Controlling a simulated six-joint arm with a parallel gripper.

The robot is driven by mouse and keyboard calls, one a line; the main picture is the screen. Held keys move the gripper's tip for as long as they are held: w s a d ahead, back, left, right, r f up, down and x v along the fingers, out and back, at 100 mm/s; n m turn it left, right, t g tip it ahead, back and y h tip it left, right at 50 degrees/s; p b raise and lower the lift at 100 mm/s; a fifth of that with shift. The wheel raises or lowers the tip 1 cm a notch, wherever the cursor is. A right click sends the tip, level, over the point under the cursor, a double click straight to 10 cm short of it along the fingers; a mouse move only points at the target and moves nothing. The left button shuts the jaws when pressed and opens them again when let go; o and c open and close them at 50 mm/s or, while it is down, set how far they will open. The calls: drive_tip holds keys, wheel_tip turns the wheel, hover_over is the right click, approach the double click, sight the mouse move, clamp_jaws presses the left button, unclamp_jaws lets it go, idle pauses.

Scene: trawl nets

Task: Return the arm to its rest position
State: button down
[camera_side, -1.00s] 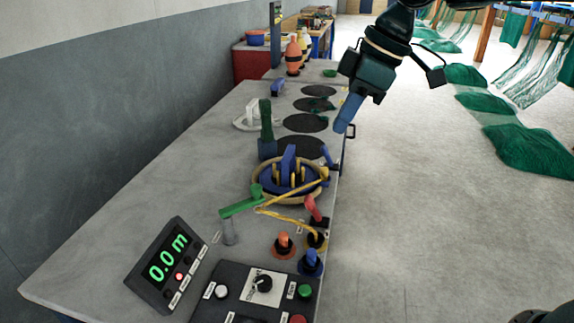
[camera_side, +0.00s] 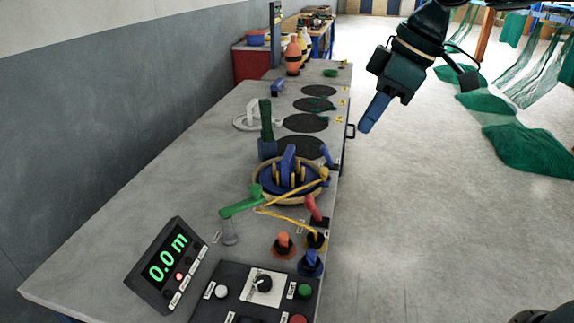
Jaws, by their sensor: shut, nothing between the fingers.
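My gripper (camera_side: 374,112) hangs in the air at the upper right, beyond the right edge of the grey bench (camera_side: 120,215) and over the open floor. Its blue fingers are together, point down and to the left, and hold nothing. It touches nothing. The upper part of my arm runs out of the top of the picture.
On the bench are a blue and tan reel (camera_side: 290,178), a green lever (camera_side: 240,207), a display reading 0.0 m (camera_side: 166,262) and a control panel (camera_side: 235,300). Orange floats (camera_side: 293,55) stand at the back.

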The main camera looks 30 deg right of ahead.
drive_tip(key=s+d+f+m+t+h, duration=0.1)
drive_tip(key=s+d+f+m, duration=0.2)
drive_tip(key=s+d, duration=0.3)
drive_tip(key=s+d+f+m+t+h, duration=0.1)
drive_tip(key=s+d+f+m, duration=0.2)
drive_tip(key=s, duration=1)
drive_tip(key=shift+s+d+f+m+h, duration=0.15)
drive_tip(key=shift+s+d+m+h, duration=0.25)
drive_tip(key=shift+d+m, duration=1)
drive_tip(key=shift+d+n, duration=0.35)
drive_tip(key=shift+n, duration=0.05)
